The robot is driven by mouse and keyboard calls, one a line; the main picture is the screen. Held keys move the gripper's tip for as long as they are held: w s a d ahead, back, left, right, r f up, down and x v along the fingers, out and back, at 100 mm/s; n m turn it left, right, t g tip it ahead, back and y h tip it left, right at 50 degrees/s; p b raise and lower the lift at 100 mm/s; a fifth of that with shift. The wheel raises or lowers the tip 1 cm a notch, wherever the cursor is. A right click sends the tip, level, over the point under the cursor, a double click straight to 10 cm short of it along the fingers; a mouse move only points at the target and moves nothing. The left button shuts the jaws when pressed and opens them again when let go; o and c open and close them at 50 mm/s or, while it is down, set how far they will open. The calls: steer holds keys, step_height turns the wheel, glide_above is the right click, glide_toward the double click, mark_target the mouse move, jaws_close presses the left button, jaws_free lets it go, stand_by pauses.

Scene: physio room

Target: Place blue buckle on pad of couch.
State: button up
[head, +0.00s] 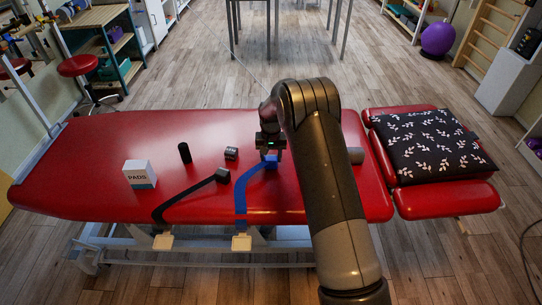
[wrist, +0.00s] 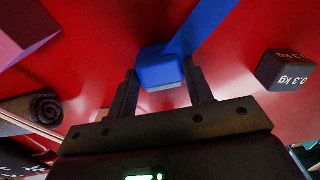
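The blue buckle (head: 271,162) is on the end of a blue strap (head: 240,203) that runs over the front edge of the red couch pad (head: 85,150). My gripper (head: 270,151) points down over the pad at the buckle. In the wrist view the buckle (wrist: 160,72) sits between my two fingertips (wrist: 160,85), with no clear gap on either side, so the fingers look shut on it. Whether the buckle touches the pad is hard to tell.
A black buckle (head: 222,175) on a black strap, a 0.3 kg weight (head: 231,153), a black cylinder (head: 184,152) and a PADS box (head: 140,174) lie left. A grey roll (head: 355,156) lies right. A patterned cushion (head: 425,142) covers the head section. A pinkish block (wrist: 22,30) shows too.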

steer(key=o, duration=0.4)
steer(key=shift+o, duration=0.2)
step_height(320, 180, up, 11)
step_height(320, 180, up, 14)
steer(key=t, duration=0.1)
glide_above(271, 158)
steer(key=s+d, duration=0.5)
steer(key=s, duration=0.2)
steer(key=s+d+r+t, duration=0.2)
steer(key=s+d+r, duration=0.2)
steer(key=s+r, duration=0.5)
steer(key=s+d+t, duration=0.1)
steer(key=s+d, duration=0.1)
steer(key=s, duration=1.1)
steer(key=s+d+t, duration=0.1)
steer(key=s+d, duration=0.2)
steer(key=s, duration=1)
steer(key=shift+s+d+t, duration=0.3)
steer(key=shift+r, duration=0.1)
